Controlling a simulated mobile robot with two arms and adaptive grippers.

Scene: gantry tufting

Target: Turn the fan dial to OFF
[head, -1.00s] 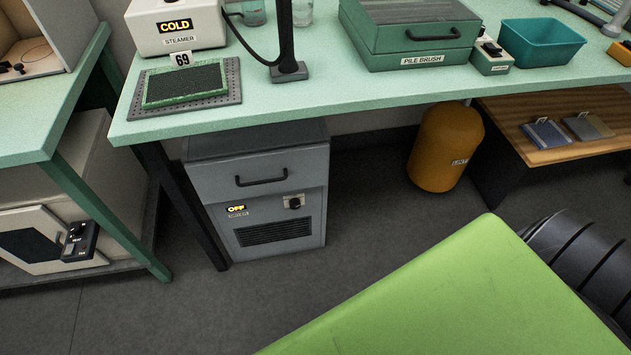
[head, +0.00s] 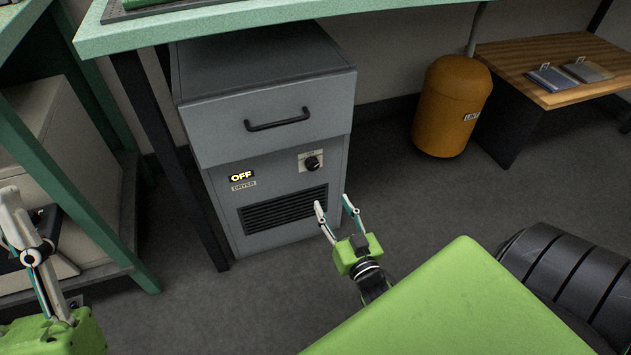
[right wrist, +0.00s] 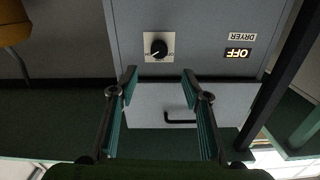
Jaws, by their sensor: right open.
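The fan dial (head: 313,162) is a black knob on a pale plate, on the front of the grey dryer cabinet (head: 200,140). The dryer's lit display (head: 241,176) reads OFF. In the right wrist view the dial (right wrist: 158,48) shows upside down, beyond the fingers and between them. My right gripper (head: 335,208) is open and empty, in front of the vent, below and right of the dial, apart from it. Its fingers also show in the right wrist view (right wrist: 160,78). My left gripper (head: 28,240) shows partly at the left edge; its jaw state is unclear.
A drawer with a black handle (head: 277,120) is above the dial. The green bench (head: 250,15) overhangs the cabinet, with a dark leg (head: 165,150) at its left. An orange bin (head: 452,105) and a wooden shelf (head: 530,62) stand right. Floor between is clear.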

